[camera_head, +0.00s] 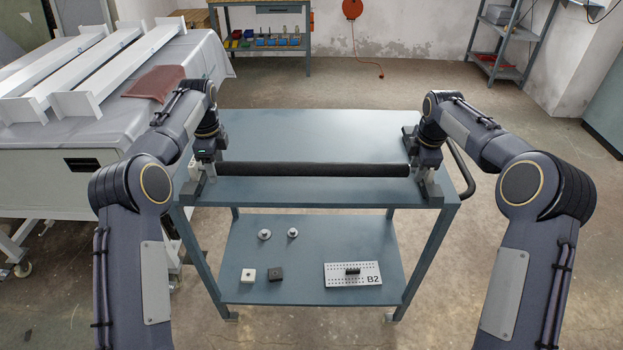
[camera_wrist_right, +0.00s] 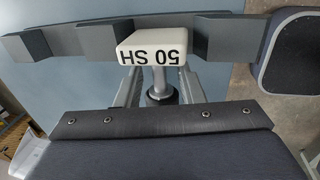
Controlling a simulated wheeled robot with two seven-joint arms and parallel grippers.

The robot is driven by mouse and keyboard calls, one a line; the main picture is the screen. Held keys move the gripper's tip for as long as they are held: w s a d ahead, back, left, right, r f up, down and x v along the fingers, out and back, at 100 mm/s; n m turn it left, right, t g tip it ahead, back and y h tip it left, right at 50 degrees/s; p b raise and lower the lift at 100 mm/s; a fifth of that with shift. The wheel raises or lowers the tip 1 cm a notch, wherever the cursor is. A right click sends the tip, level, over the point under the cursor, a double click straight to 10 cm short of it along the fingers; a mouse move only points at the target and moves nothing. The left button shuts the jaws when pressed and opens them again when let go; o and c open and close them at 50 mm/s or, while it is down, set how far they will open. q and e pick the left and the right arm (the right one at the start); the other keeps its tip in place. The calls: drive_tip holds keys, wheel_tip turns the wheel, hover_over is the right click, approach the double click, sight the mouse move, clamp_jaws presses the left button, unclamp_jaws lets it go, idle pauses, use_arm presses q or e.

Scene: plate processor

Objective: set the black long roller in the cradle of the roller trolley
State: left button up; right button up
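The black long roller (camera_head: 314,169) lies level across the front part of the blue-grey roller trolley (camera_head: 310,130), near its front edge. My left gripper (camera_head: 207,172) is at the roller's left end. My right gripper (camera_head: 425,168) is at its right end. In the right wrist view, light grey fingers (camera_wrist_right: 163,88) stand on either side of the roller's metal end. A white block marked "50 SH" (camera_wrist_right: 152,57) sits beyond them between grey cradle posts (camera_wrist_right: 222,40). Finger contact is unclear, and the left fingertips are hidden. I cannot tell whether the roller rests fully in the cradle.
The trolley's lower shelf (camera_head: 300,235) holds small blocks, two round metal parts and a plate marked "B2" (camera_head: 353,275). A covered table (camera_head: 100,125) with white beams stands close on the left. The trolley top behind the roller is clear.

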use_arm(q)
wheel_tip(320, 180, up, 7)
drive_tip(key=shift+r, duration=0.15)
use_arm(e)
drive_tip(key=shift+r, duration=0.1)
wheel_tip(320, 180, up, 12)
drive_tip(key=s, duration=0.2)
drive_tip(key=shift+s+f, duration=0.15)
drive_tip(key=shift+f, duration=0.05)
idle(0.3)
use_arm(q)
drive_tip(key=shift+r, duration=0.1)
